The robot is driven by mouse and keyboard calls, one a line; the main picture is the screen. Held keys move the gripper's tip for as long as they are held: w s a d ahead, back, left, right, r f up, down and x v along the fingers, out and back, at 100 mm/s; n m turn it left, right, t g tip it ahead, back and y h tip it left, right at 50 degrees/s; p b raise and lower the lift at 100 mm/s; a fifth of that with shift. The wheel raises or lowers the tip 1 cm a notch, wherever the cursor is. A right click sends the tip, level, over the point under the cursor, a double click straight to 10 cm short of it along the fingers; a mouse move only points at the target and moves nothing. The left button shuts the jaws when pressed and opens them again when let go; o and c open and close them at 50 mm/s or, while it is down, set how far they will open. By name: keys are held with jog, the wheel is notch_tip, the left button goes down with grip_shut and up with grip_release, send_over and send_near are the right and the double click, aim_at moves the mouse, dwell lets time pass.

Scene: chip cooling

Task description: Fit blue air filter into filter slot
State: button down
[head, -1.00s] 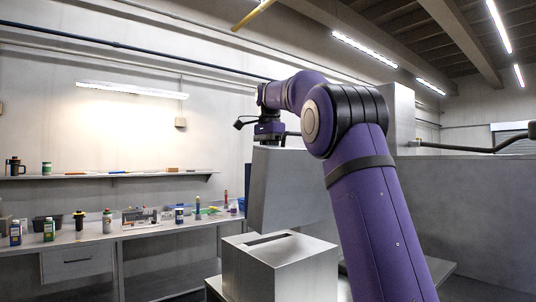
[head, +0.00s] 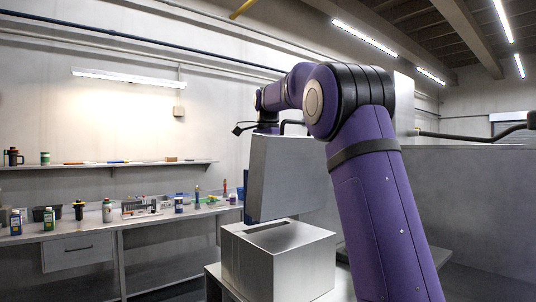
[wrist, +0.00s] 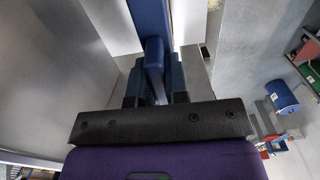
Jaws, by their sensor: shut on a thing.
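The air filter (head: 290,180) is a large grey-faced panel with a blue edge at its left in the head view. It hangs slightly tilted over a grey box, and its lower edge appears close above the box top. The filter slot (head: 270,232) is a dark narrow opening in that top. In the wrist view the filter's blue edge (wrist: 150,18) and blue handle (wrist: 154,58) show. My gripper (wrist: 154,82) is shut on the handle. In the head view my gripper is largely hidden behind the filter's top. The filter's lower edge is out of the wrist view.
The grey box (head: 303,262) stands in front of me on a low surface. A workbench (head: 150,223) with bottles and tools runs along the left wall, under a shelf (head: 100,166). A large grey wall or panel (head: 470,200) is at the right.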

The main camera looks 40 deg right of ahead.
jog(key=shift+f, duration=1.3)
dwell(1.4)
jog(key=shift+s+f, duration=0.1)
jog(key=shift+f, duration=0.2)
